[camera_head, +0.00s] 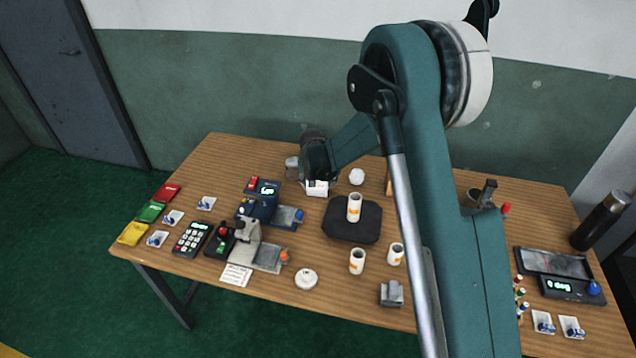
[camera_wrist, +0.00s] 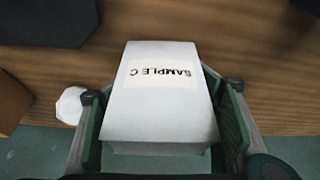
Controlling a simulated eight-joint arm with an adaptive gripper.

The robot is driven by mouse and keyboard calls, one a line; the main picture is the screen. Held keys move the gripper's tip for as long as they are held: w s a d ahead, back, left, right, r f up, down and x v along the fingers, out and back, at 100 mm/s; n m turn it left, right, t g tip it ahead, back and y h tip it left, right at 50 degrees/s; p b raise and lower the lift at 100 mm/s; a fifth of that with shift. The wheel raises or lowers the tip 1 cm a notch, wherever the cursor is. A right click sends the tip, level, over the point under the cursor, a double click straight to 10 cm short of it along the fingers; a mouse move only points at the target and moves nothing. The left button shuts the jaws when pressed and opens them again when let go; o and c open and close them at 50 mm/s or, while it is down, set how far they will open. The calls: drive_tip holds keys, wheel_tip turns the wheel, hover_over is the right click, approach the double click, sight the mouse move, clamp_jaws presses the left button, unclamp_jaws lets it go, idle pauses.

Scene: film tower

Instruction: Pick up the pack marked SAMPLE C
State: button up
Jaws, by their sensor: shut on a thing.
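The white pack marked SAMPLE C (camera_wrist: 158,100) fills the middle of the wrist view, its label upside down there. My gripper (camera_wrist: 168,125) is shut on the pack, with one green-padded finger on each side of it. In the head view the pack (camera_head: 317,188) shows as a small white block under my gripper (camera_head: 312,172), near the back of the table. I cannot tell whether the pack touches the table or is lifted. My forearm and wrist hide part of the table behind.
The wooden table (camera_head: 330,285) holds a black pad (camera_head: 352,222) with a white bottle (camera_head: 354,207) on it. A white octagonal piece (camera_head: 356,176) stands just right of the pack. A dark blue device (camera_head: 265,205) is to the left. More white bottles stand nearer the front.

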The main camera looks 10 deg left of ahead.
drive_tip(key=shift+r+p, duration=0.75)
drive_tip(key=shift+r, duration=4.25)
